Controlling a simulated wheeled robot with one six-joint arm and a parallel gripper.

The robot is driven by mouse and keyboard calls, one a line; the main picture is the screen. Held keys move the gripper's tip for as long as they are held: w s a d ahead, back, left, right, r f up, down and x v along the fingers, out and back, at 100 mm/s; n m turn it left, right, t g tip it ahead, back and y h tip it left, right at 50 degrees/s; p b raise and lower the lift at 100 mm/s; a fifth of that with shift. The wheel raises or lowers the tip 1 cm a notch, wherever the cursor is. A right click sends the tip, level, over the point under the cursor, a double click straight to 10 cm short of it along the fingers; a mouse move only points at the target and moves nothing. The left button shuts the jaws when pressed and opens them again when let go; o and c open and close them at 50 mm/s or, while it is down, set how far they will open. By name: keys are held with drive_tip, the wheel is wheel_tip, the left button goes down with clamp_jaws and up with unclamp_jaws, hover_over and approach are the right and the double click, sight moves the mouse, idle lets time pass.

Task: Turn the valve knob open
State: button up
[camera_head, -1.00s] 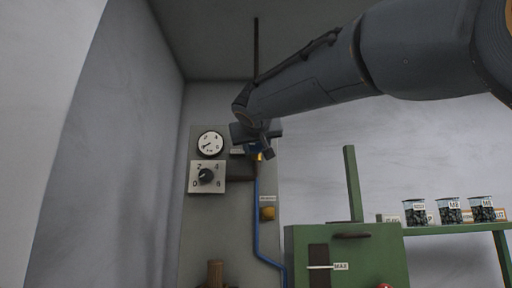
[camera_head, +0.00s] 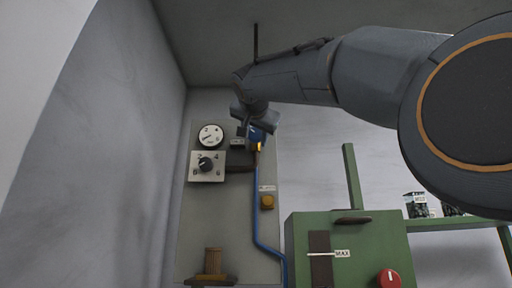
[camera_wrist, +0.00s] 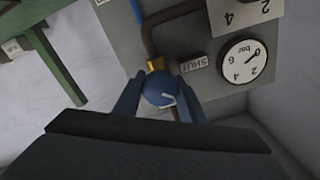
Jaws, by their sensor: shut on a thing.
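The blue valve knob (camera_wrist: 158,86), with a pale mark on its face, sits in the middle of the wrist view. My gripper (camera_wrist: 160,94) is shut on it, one finger on each side. A brass fitting (camera_wrist: 156,64) shows just behind the knob, and a SHUT label (camera_wrist: 193,64) is beside it on the grey panel. In the head view a bit of blue at the knob (camera_head: 257,135) shows under my gripper (camera_head: 254,130), and my wrist covers much of the rest.
A pressure gauge (camera_head: 211,136) and a square dial plate (camera_head: 193,174) are left of the valve.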

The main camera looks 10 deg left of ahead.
sight(256, 133)
drive_tip(key=m+b, duration=0.2)
drive_tip(key=m, duration=0.3)
drive_tip(key=shift+m, duration=0.3)
drive_tip(key=shift+m+b, duration=0.7)
drive_tip(key=shift+m, duration=1.6)
drive_tip(key=o, duration=1.1)
drive_tip(key=shift+c, duration=0.2)
drive_tip(key=shift+b+v, duration=1.95)
drive_tip(key=shift+v, duration=1.95)
